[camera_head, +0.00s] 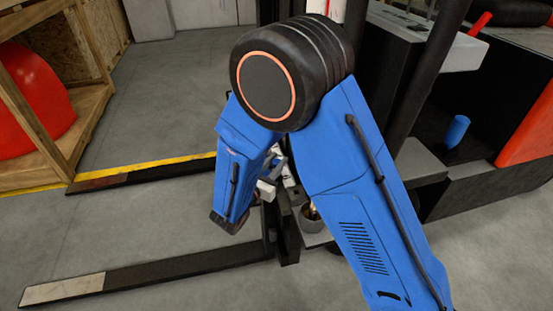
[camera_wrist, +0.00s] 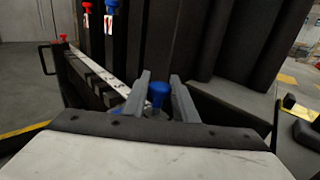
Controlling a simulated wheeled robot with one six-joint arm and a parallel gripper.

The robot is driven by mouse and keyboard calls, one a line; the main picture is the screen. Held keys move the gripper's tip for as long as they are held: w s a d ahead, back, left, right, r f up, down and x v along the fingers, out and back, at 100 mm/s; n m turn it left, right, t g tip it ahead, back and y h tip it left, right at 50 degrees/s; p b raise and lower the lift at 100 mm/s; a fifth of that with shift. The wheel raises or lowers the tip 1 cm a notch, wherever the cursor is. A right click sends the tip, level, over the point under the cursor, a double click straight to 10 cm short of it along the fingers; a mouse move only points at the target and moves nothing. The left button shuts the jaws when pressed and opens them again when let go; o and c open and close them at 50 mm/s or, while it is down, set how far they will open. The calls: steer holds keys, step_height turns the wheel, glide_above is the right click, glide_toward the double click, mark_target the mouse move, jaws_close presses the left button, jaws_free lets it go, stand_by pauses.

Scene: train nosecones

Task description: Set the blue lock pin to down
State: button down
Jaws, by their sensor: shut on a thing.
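A blue lock pin (camera_wrist: 158,94) with a rounded knob stands between the two grey fingers of my gripper (camera_wrist: 161,82) in the wrist view. The fingers are shut on its knob, one on each side. The pin's lower part is hidden by the fingers and my gripper's body. In the head view my gripper (camera_head: 272,178) shows only in part behind my blue arm, low by the dark forklift frame; the pin there cannot be made out. Another blue knob (camera_wrist: 112,6) shows at the top of the wrist view, above a white label.
Red knobs (camera_wrist: 87,8) (camera_wrist: 63,37) stand to the left in the wrist view. A dark fork (camera_head: 150,272) lies low across the floor in the head view. A wooden crate (camera_head: 92,125) with a red nosecone (camera_head: 35,90) stands at left.

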steer(key=shift+f, duration=0.9)
steer(key=c, duration=1.4)
jaws_free()
steer(key=shift+c, duration=0.2)
steer(key=v, duration=1.7)
steer(key=shift+s, duration=0.2)
steer(key=shift+a, duration=0.15)
